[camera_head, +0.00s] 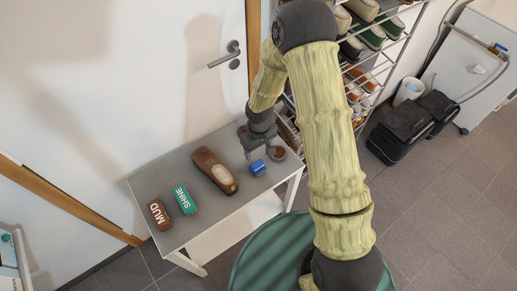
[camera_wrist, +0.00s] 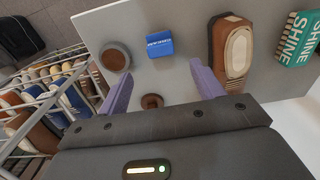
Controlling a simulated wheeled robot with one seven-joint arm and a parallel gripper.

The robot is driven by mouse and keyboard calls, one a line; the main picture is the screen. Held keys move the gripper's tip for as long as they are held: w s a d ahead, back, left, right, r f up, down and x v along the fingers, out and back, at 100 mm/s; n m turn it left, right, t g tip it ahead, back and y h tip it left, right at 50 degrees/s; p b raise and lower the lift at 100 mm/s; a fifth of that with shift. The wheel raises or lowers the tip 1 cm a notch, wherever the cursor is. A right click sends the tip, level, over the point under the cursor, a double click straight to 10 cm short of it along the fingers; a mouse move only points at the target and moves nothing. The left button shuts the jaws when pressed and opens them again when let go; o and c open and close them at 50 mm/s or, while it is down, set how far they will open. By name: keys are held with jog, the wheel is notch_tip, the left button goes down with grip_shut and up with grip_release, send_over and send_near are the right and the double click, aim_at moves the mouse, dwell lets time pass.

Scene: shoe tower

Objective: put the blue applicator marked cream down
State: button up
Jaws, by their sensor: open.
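The blue applicator (camera_head: 258,167) rests on the grey tabletop near its right end. In the wrist view the applicator (camera_wrist: 158,45) is a small blue block with white lettering too small to read surely. My gripper (camera_head: 260,148) is above the table close beside the applicator.
A brown shoe (camera_head: 215,171), a teal SHINE block (camera_head: 185,199) and a brown MUD block (camera_head: 159,214) lie left along the table (camera_head: 143,186). A round grey dish (camera_wrist: 115,56) and a small brown round piece (camera_wrist: 152,101) are near my fingers. A shoe rack (camera_head: 372,62) stands behind right.

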dwell(0.7)
jog(key=s+d+r+m, duration=0.2)
jog(key=s+d+r, duration=0.2)
jog(key=r, duration=0.3)
jog(key=s+d+r+m+t, duration=0.1)
jog(key=s+d+r+m, duration=0.1)
jog(key=s+d+r, duration=0.2)
jog(key=s+d+r+m+t, duration=0.1)
jog(key=s+d+r, duration=0.3)
jog(key=r, duration=0.6)
jog(key=shift+d+r+m, duration=0.2)
jog(key=shift+d+m, duration=0.45)
jog(key=shift+m, duration=0.25)
jog(key=shift+o, duration=0.4)
jog(key=shift+w, duration=0.1)
